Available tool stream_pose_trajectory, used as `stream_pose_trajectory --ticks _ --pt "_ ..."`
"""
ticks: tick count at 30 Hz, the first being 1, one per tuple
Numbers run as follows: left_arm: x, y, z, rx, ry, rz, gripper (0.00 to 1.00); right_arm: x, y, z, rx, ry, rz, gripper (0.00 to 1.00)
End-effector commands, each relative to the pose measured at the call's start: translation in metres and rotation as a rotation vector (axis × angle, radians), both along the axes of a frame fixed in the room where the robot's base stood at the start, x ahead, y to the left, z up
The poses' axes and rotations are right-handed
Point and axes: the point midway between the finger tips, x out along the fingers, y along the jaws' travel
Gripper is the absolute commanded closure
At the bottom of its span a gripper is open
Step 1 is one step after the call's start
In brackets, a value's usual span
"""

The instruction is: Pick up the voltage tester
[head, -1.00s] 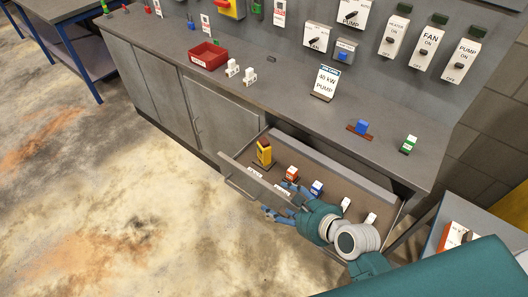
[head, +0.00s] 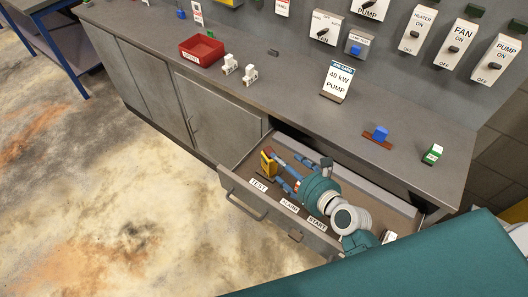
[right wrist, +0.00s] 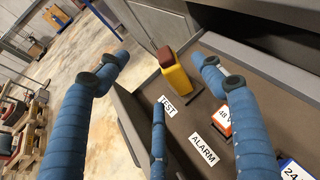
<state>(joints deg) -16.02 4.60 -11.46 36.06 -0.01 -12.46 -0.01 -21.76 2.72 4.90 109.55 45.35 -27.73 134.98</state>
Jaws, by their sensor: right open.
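The voltage tester (head: 267,164) is a yellow block standing in the open drawer, at its left end. In the right wrist view the tester (right wrist: 178,80) is upright with a dark red-brown top, just beyond the TEST label. My right gripper (head: 281,172) is inside the drawer area, to the right of the tester and close to it. In the right wrist view its blue fingers (right wrist: 160,66) are spread, with the tester seen between the tips. I cannot tell whether any finger touches it. My left gripper is not in view.
The drawer (head: 262,205) is pulled out, with TEST, ALARM and START labels. An orange block (right wrist: 224,120) and a blue block (right wrist: 290,170) sit beside the tester. On the counter above are a red tray (head: 202,51) and a 45 kW pump card (head: 337,83).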

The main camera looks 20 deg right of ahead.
Motion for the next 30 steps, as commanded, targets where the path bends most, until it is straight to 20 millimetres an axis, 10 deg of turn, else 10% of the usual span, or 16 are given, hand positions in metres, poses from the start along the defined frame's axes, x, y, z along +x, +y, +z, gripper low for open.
stream_pose_trajectory --ticks 5,15,30 --pt "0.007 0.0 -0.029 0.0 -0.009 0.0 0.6 -0.001 0.0 -0.031 -0.002 0.002 0.002 0.32" --pt "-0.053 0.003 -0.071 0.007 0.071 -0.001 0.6 -0.001 0.0 -0.068 -0.003 0.001 0.002 0.32" --pt "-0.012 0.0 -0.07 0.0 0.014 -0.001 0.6 0.045 0.013 -0.091 -0.003 0.0 0.002 0.32"
